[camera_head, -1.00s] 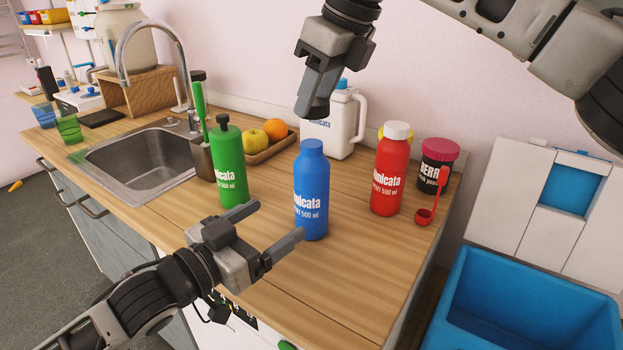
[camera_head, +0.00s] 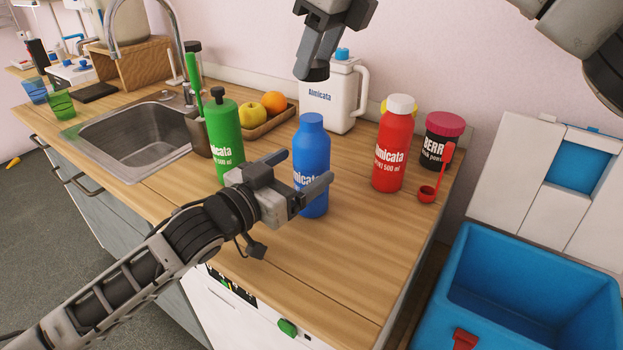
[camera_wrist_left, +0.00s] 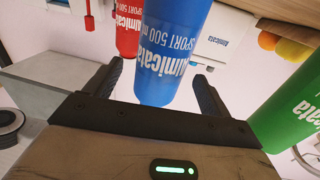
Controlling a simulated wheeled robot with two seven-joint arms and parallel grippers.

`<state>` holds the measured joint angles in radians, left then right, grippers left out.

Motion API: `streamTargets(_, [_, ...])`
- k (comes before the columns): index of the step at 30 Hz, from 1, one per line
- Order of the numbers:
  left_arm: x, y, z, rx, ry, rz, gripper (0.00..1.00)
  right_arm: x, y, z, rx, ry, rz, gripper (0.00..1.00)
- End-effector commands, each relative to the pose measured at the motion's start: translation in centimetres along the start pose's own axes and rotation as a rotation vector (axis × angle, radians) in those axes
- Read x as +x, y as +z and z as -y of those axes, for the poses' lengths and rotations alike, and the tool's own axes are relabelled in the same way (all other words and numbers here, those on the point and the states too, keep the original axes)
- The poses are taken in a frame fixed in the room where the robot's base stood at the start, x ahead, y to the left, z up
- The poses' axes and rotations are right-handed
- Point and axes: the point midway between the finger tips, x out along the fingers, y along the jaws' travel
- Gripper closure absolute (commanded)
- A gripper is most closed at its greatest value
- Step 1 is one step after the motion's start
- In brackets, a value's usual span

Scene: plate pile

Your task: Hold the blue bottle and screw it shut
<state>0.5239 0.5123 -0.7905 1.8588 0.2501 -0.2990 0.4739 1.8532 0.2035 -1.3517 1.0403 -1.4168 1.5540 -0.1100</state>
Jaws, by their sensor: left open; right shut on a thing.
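The blue bottle (camera_head: 312,150) stands upright on the wooden counter; it also shows upside down in the left wrist view (camera_wrist_left: 172,50). My left gripper (camera_head: 304,170) is open, its fingertips at either side of the bottle's body. In the left wrist view a gap shows between the bottle and each finger. My right gripper (camera_head: 318,60) is above the bottle, pointing down, shut on a small dark cap (camera_head: 314,74). The cap is apart from the bottle's top. I cannot tell from here whether the bottle's mouth is open.
A green bottle (camera_head: 225,135) stands close left of the blue one. A red bottle (camera_head: 389,150), a black jar (camera_head: 440,135) and a red scoop (camera_head: 428,193) are to the right. A white jug (camera_head: 333,100) is behind. The counter front is clear.

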Motion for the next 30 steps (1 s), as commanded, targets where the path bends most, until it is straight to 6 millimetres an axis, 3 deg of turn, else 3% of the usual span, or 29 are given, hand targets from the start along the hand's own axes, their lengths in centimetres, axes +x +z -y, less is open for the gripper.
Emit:
streamTargets(3, [2.2,-0.1,0.0,0.000,0.000,-0.001,0.17,0.0,0.0,0.0,0.000,0.000,0.000,0.80])
streamTargets(9, [4.6,0.0,0.0,0.000,-0.001,0.000,0.17,0.0,0.0,0.0,0.000,0.000,0.000,0.80])
streamTargets(22, [5.4,0.1,0.0,0.000,0.000,0.001,0.17,0.0,0.0,0.0,0.000,0.000,0.000,0.80])
streamTargets(30, [5.3,0.1,0.0,0.000,0.000,0.001,0.84,0.0,0.0,0.0,0.000,0.000,0.000,0.80])
